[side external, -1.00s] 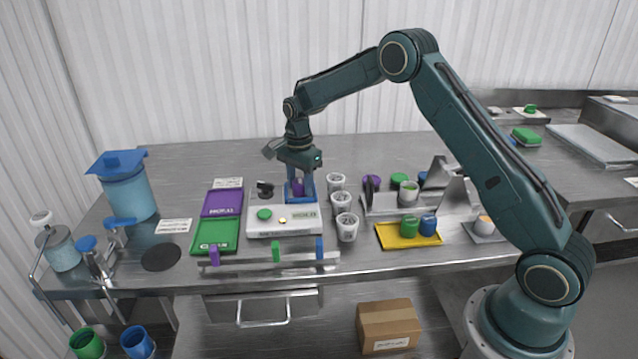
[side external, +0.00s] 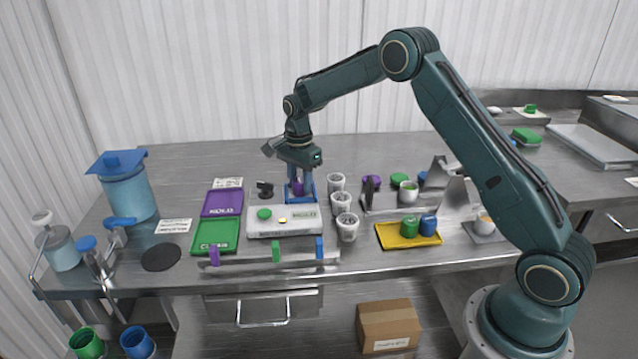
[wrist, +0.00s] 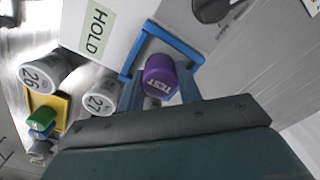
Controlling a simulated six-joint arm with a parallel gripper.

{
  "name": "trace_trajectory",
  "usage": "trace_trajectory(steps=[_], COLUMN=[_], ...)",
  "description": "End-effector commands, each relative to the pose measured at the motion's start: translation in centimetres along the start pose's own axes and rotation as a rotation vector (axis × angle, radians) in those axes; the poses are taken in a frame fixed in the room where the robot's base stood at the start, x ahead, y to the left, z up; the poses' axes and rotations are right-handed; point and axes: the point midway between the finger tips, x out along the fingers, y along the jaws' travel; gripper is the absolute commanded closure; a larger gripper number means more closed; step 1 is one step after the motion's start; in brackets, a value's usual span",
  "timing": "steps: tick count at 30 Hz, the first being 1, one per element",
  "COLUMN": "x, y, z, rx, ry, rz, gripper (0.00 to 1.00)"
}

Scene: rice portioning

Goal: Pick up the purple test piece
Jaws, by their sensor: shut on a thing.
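The purple test piece (side external: 298,188) is a small cylinder marked TEST. It stands within a blue square frame (side external: 312,196) behind the white scale. It also shows in the wrist view (wrist: 158,72), with its marked top towards the camera. My gripper (wrist: 160,84) points down and is shut on the piece, one blue finger on each side. In the side view my gripper (side external: 299,184) is low over the frame. The piece's lower end is hidden, so I cannot tell whether it touches the surface.
The white scale (side external: 256,230) with a HOLD label is in front. White numbered cups (side external: 347,228) stand close on the right. A small black item (side external: 265,189) lies to the left. Purple (side external: 222,203) and green (side external: 214,236) trays are farther left. The table behind is clear.

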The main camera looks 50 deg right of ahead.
Motion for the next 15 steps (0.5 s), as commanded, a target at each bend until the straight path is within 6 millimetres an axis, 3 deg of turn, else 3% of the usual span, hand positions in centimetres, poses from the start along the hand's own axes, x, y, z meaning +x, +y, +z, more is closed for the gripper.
trace_trajectory(steps=[8,15], x=[-3.2,-7.9], y=[-0.1,-0.1], z=[0.0,0.0], rx=[0.0,0.0], ry=[0.0,0.001], rz=[-0.004,-0.006], gripper=[0.92,0.92])
